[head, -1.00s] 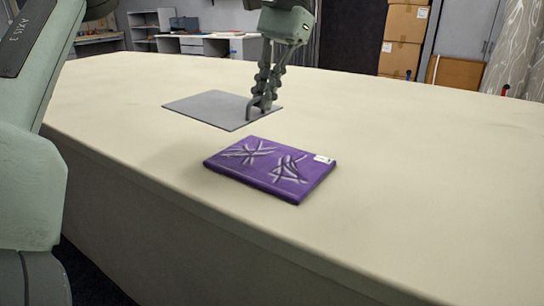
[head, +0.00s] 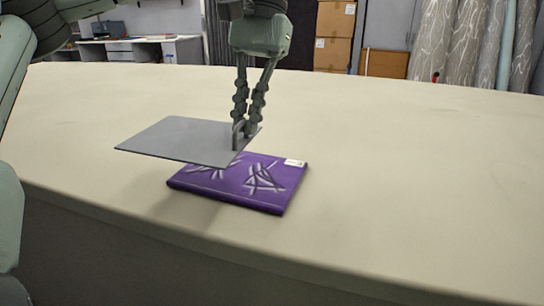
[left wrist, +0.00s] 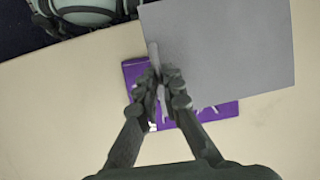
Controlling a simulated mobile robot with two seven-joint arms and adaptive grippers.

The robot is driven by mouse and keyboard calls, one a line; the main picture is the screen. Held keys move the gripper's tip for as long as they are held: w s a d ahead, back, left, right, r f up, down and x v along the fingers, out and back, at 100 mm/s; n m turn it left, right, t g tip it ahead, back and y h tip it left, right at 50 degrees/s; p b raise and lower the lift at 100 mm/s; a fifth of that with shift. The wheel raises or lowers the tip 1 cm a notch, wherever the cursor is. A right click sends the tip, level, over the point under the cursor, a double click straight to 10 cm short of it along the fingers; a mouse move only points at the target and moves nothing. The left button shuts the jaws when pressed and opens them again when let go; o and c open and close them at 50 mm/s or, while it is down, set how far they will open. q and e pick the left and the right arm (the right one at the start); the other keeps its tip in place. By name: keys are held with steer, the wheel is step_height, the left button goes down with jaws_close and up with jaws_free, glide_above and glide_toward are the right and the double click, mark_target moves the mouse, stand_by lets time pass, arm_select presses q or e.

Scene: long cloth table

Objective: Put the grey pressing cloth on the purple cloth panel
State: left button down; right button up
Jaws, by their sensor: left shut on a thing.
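The grey pressing cloth (head: 178,137) is a flat, stiff-looking grey sheet. My left gripper (head: 240,133) is shut on its right edge and holds it raised, roughly level, above the table. The purple cloth panel (head: 262,190) lies flat on the table below, with pale crossed marks and a white tag at its far right corner. The sheet overlaps the panel's far left part in the head view and hides it. In the left wrist view the grey cloth (left wrist: 225,50) extends from the fingertips (left wrist: 160,78) and covers much of the purple panel (left wrist: 215,112). My right gripper is not in view.
The long cream table (head: 400,150) is clear to the right and behind. Its front edge runs close to the panel. Cardboard boxes (head: 334,35), a desk (head: 140,50) and fabric rolls (head: 480,40) stand beyond the table.

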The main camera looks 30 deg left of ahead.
arm_select(q)
steer(key=w+d+f, duration=0.1)
steer(key=w, duration=0.1)
steer(key=w+d+f, duration=0.1)
steer(key=w+f, duration=0.1)
steer(key=w, duration=0.1)
steer(key=w+d+f, duration=0.1)
steer(key=w+f, duration=0.1)
steer(key=w, duration=0.1)
steer(key=shift+d+f, duration=0.1)
steer(key=shift+f, duration=2.15)
steer(key=c, duration=2.1)
jaws_free()
steer(key=shift+f, duration=0.1)
steer(key=o, duration=0.4)
steer(key=v, duration=1.2)
steer(key=shift+w+r, duration=0.1)
steer(key=shift+r, duration=0.1)
